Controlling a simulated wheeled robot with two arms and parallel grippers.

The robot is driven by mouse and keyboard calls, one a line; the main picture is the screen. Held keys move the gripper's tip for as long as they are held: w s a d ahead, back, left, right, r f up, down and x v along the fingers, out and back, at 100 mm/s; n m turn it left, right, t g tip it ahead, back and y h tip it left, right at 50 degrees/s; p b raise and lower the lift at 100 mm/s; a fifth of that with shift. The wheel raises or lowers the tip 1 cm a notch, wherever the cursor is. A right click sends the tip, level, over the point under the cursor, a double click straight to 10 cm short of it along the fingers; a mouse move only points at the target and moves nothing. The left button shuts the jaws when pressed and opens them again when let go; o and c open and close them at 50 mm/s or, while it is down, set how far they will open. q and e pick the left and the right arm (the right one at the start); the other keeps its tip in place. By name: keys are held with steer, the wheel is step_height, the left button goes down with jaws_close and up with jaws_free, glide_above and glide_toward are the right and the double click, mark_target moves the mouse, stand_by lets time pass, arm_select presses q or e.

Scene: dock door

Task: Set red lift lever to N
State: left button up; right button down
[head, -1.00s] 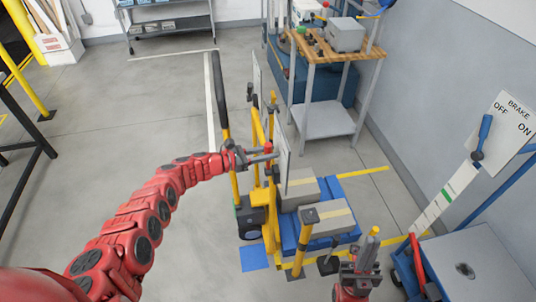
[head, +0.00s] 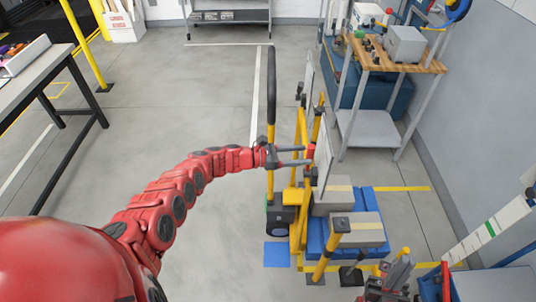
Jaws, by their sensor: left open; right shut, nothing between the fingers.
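The red lift lever (head: 311,151) shows as a small red knob on the yellow lift truck (head: 301,222), beside a thin pale plate (head: 325,152) seen nearly edge-on. The plate's letters cannot be read, so the lever's setting cannot be told. My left gripper (head: 306,155) is open, reaching in from the left. Its two fingertips are right at the red knob; whether they touch it cannot be told. My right gripper (head: 397,273) is shut and empty at the bottom, in front of the truck, well apart from the lever.
Grey boxes (head: 360,230) lie on a blue pallet (head: 370,252) on the truck. A black-topped upright (head: 271,85) stands near my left gripper. A wooden workbench (head: 400,62) stands behind along the wall, and a table (head: 35,72) at left. Floor left of the truck is clear.

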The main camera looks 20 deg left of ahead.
arm_select(q)
steer(key=v, duration=1.4)
